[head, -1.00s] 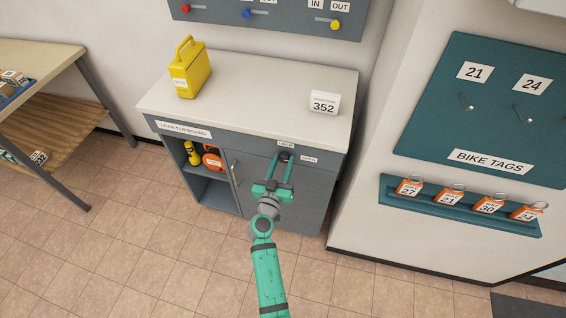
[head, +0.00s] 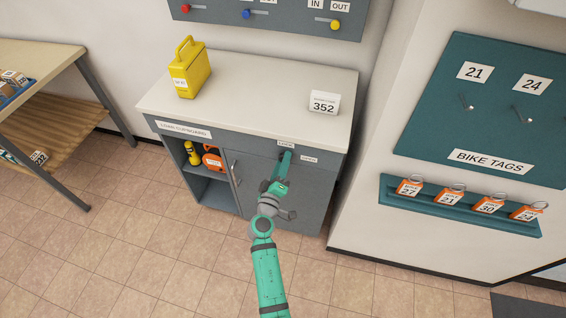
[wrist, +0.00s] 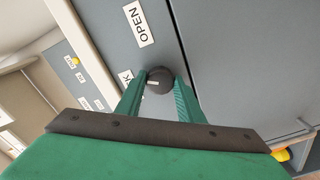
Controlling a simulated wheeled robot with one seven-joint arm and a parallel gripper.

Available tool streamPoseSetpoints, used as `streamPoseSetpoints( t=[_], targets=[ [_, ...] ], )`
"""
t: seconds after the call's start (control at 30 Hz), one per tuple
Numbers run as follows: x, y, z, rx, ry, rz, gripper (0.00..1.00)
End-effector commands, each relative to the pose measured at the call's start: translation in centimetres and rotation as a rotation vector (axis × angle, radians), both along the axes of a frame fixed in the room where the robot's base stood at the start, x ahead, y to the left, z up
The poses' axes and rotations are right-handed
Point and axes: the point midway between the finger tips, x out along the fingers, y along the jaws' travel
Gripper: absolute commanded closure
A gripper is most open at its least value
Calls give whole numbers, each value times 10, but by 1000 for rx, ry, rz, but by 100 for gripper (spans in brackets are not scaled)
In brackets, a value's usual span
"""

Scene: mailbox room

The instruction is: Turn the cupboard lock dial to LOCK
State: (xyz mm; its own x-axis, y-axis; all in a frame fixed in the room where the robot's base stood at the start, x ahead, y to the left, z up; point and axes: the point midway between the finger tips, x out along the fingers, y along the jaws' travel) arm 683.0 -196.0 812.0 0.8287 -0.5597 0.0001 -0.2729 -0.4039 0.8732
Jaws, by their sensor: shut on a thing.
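The lock dial (wrist: 160,80) is a dark round knob on the grey cupboard (head: 315,195) front. In the wrist view it sits between the two green fingers of my gripper (wrist: 160,88), which is shut on it. A small pale mark shows on the knob's side towards the partly hidden LOCK label (wrist: 126,76). The OPEN label (wrist: 138,24) is clear above. In the head view my gripper (head: 286,157) reaches the upper cupboard front and hides the dial, with the LOCK label (head: 286,143) just above and the OPEN label (head: 309,159) to the right.
A yellow container (head: 188,75) and a 352 card (head: 324,103) stand on the cupboard top. An open shelf (head: 205,185) with yellow and orange items and a door handle (head: 236,173) lie left of my arm. The tiled floor in front is clear.

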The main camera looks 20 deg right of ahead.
Motion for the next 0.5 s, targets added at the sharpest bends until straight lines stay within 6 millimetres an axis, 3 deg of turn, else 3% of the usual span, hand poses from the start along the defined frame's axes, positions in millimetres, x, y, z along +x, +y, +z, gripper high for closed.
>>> streamPoseSetpoints(
  t=[0.5],
  targets=[
    [0,1,-1,-335,226,1,88]
  ],
)
